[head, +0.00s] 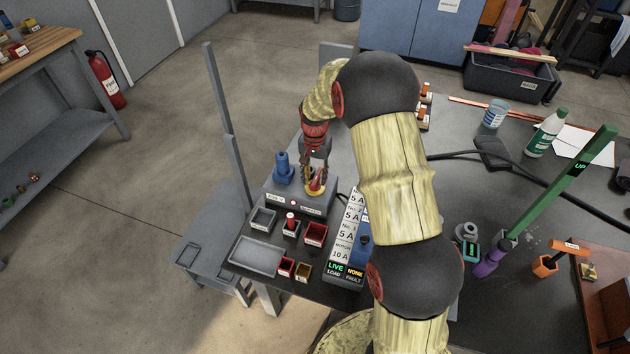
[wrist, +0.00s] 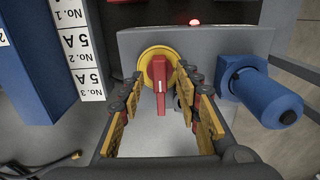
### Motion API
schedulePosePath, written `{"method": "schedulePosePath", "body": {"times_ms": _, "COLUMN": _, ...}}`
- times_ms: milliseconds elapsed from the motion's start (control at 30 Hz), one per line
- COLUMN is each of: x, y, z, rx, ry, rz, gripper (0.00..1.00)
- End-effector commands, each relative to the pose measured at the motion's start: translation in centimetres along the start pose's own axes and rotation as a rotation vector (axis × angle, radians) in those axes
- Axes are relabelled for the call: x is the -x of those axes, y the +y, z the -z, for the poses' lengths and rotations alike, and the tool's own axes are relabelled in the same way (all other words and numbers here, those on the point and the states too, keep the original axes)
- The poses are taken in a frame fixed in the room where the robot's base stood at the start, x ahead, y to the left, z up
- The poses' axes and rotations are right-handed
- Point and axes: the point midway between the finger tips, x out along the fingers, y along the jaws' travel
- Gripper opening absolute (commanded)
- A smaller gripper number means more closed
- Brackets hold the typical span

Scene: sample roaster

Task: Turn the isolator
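The isolator is a red handle on a yellow round plate, set on a grey box. In the wrist view the red handle (wrist: 159,82) points straight down the picture from the yellow plate (wrist: 145,57). In the head view the isolator (head: 316,185) is partly hidden by my gripper. My gripper (wrist: 157,88) is open, with one yellow-padded finger on each side of the handle. I see gaps between the handle and both fingers; the right finger looks closer. The grey box (wrist: 200,42) carries a lit red lamp (wrist: 195,22).
A blue cylinder (wrist: 262,97) sticks out right of the isolator in the wrist view. A fuse panel (head: 349,262) with "5 A" labels and "LIVE" and "NONE" displays stands beside the box. Small bins (head: 264,219) and a grey tray (head: 255,257) lie in front. A green lever (head: 560,185) stands further right.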

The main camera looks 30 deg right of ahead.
Motion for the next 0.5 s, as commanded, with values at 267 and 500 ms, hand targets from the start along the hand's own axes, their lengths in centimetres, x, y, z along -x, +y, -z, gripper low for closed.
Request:
{"method": "schedulePosePath", "body": {"times_ms": 267, "x": -1.01, "y": 0.0, "z": 0.01, "rx": 0.0, "ry": 0.0, "rz": 0.0, "gripper": 0.33}}
{"method": "schedulePosePath", "body": {"times_ms": 500, "x": -0.98, "y": 0.0, "z": 0.0, "rx": 0.0, "ry": 0.0, "rz": 0.0, "gripper": 0.24}}
